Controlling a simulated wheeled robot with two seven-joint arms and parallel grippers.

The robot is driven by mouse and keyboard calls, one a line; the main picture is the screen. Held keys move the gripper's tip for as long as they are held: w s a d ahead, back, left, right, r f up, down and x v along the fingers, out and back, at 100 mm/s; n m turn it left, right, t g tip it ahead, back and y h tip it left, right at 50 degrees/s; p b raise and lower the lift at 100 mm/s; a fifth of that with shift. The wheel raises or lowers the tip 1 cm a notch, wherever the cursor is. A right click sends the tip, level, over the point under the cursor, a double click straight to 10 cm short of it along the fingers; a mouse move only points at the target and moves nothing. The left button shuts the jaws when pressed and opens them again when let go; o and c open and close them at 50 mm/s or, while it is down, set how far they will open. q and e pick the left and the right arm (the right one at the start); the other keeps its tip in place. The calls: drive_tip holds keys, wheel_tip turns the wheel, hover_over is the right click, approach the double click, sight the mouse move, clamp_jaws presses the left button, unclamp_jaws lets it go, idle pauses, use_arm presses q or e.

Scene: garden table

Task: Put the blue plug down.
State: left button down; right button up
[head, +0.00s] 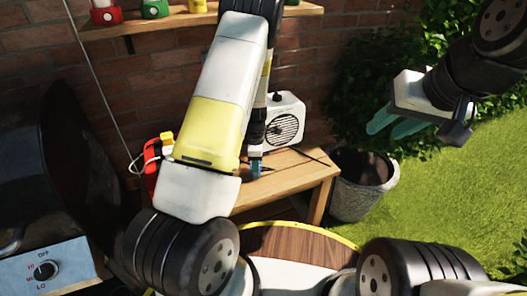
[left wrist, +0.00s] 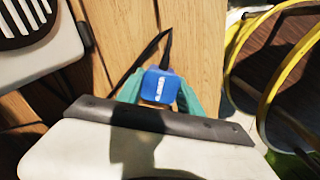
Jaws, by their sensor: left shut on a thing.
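The blue plug (left wrist: 160,87) has a white mark on its face and a dark cable running from it. In the left wrist view it sits between the teal fingers of my left gripper (left wrist: 160,98), which is shut on it. In the head view the plug (head: 256,170) shows small, just above or at the wooden table (head: 285,182); I cannot tell whether it touches the top. My left gripper (head: 256,160) is partly hidden there by my arm. My right gripper (head: 393,126) is empty, with its teal fingers apart, above the stone planter's right side.
A red power strip (head: 151,172) with a yellow plug (head: 167,140) is at the left. A stone planter (head: 362,185) stands right of the table. A grill (head: 50,270) is at the far left.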

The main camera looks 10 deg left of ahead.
use_arm(q)
drive_tip(key=shift+f, duration=0.2)
drive_tip(key=shift+f, duration=0.5)
drive_tip(key=c, duration=0.8)
unclamp_jaws()
drive_tip(key=shift+o, duration=0.2)
